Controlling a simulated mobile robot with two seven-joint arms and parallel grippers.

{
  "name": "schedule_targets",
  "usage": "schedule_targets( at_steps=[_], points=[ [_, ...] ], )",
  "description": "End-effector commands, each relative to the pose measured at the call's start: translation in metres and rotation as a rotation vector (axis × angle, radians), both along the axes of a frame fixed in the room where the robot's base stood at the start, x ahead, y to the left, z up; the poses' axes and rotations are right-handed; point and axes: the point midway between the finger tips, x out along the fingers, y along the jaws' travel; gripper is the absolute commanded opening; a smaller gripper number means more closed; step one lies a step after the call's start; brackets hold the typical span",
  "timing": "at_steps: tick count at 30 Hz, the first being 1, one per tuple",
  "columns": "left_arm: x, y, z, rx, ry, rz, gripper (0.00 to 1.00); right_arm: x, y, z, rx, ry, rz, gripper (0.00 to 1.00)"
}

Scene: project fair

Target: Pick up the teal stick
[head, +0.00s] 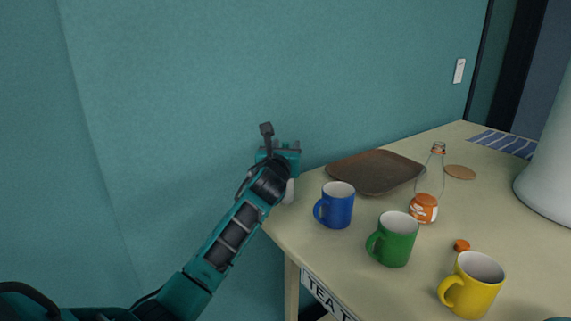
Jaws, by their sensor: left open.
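I cannot make out a teal stick in the head view. My left arm reaches in from the lower left, and my left gripper (288,190) is open at the table's near left corner, beside the tray and left of the blue mug. The gripper's body hides part of what lies behind it, and its fingers show only in part.
The pale table (330,255) holds a brown tray (375,172), a blue mug (338,206), a green mug (396,240), a yellow mug (474,285), a bottle (425,207), an orange cap (462,245), a round coaster (460,172) and a striped cloth (505,144). A teal wall stands behind.

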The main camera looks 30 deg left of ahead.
Motion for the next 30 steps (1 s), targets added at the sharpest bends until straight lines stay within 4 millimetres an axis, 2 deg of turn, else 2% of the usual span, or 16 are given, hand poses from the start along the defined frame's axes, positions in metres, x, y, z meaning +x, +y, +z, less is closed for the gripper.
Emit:
schedule_targets(
  at_steps=[2,15,25,30],
  points=[
    [0.0,0.0,0.0,0.0,0.0,0.0,0.43,0.0,0.0,0.0,0.0,0.0,0.0,0.43],
    [0.0,0.0,-0.001,0.0,0.001,0.0,0.01,0.0,0.0,0.0,-0.001,0.0,-0.001,0.43],
    [0.0,0.0,0.0,0.0,0.001,0.0,0.0,0.0,0.0,0.0,0.0,0.0,0.0,0.43],
    [0.0,0.0,0.01,0.001,-0.001,0.0,0.0,0.0,0.0,0.003,0.0,0.0,0.0,0.43]
  ],
)
